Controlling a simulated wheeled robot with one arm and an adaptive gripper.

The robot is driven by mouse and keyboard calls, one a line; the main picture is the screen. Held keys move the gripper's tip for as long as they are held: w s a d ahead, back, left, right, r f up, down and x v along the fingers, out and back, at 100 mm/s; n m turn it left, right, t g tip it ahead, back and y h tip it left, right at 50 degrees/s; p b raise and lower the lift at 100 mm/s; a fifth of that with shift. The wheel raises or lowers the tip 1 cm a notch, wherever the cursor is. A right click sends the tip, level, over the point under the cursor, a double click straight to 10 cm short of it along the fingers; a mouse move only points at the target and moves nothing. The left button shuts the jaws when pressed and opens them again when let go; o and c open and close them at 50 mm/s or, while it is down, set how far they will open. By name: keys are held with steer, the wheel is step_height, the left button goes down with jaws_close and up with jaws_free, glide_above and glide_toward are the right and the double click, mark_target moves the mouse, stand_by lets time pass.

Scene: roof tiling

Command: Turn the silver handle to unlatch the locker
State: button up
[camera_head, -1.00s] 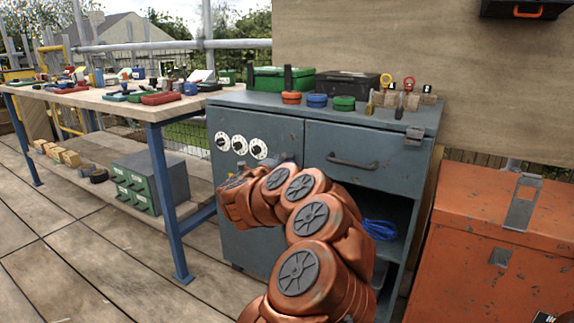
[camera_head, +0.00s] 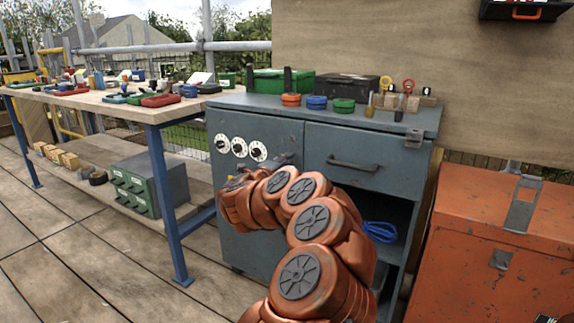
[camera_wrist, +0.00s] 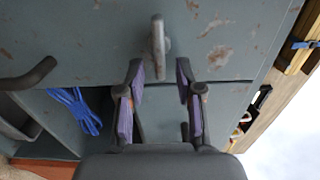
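The locker is a worn blue-grey metal cabinet (camera_head: 262,133) with three white dials on its left door. The silver handle (camera_wrist: 158,46) shows in the wrist view as a short grey bar standing out from a blue-grey panel. My gripper (camera_wrist: 159,72) is open, with its two purple-padded fingers apart. The handle lies just beyond the fingertips, roughly centred on the gap between them. I see no grip on it. In the head view my orange arm covers part of the cabinet front, and I cannot make out the silver handle clearly there.
A dark drawer handle (camera_head: 352,163) is on the cabinet's right side, above an open shelf with a blue cable (camera_head: 380,231). An orange chest (camera_head: 490,250) stands at the right. A workbench (camera_head: 130,108) with tools is at the left. Boxes and tape rolls cover the cabinet top.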

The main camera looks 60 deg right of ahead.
steer(key=shift+a, duration=0.1)
steer(key=a, duration=1.1)
steer(key=shift+s+a, duration=0.25)
steer(key=shift+a, duration=0.15)
